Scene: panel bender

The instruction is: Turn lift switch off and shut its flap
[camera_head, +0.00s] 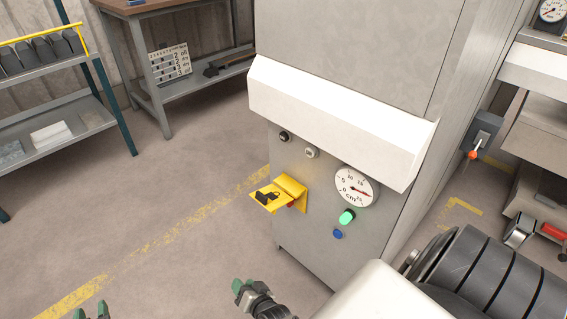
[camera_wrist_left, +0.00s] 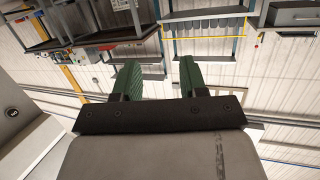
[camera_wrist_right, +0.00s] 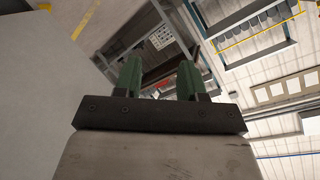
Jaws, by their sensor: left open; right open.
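The yellow switch housing with its flap (camera_head: 279,194) is on the front of the grey machine cabinet. The flap appears open, sticking out to the left, with a dark part on or in front of it and a little red beside it. The switch's exact position is too small to tell. My right gripper (camera_head: 243,289) is open and empty, below and left of the housing and apart from it. My left gripper (camera_head: 92,313) is open and empty at the bottom left edge. The open fingers also show in the left wrist view (camera_wrist_left: 157,80) and the right wrist view (camera_wrist_right: 158,78).
The cabinet (camera_head: 320,215) also carries a round gauge (camera_head: 356,187), a lit green button (camera_head: 347,216), a blue button (camera_head: 337,233) and two small knobs under a white ledge (camera_head: 335,120). A shelf (camera_head: 60,125) and workbench (camera_head: 180,80) stand behind. The floor left of the cabinet is clear.

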